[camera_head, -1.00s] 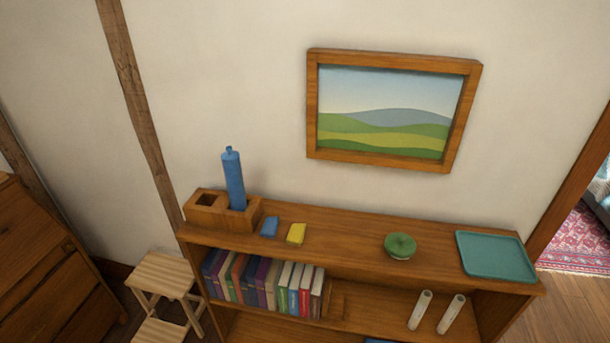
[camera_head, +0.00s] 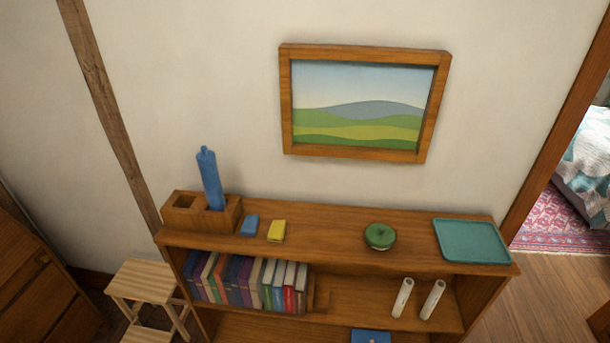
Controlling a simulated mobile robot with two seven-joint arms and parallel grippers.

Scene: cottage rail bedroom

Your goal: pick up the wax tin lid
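A round green lid with a small knob, which looks like the wax tin lid (camera_head: 380,234), sits on the top board of the wooden bookcase (camera_head: 330,230), right of the middle. A pale rim shows beneath it, so it appears to rest on a tin. Neither of my grippers shows in the head view.
On the same board stand a wooden holder (camera_head: 181,213) with a blue bottle (camera_head: 210,180), a blue block (camera_head: 249,225), a yellow block (camera_head: 276,230) and a teal tray (camera_head: 471,241). Books and two white rolls (camera_head: 402,297) fill the shelf below. A wooden step stool (camera_head: 145,282) stands left.

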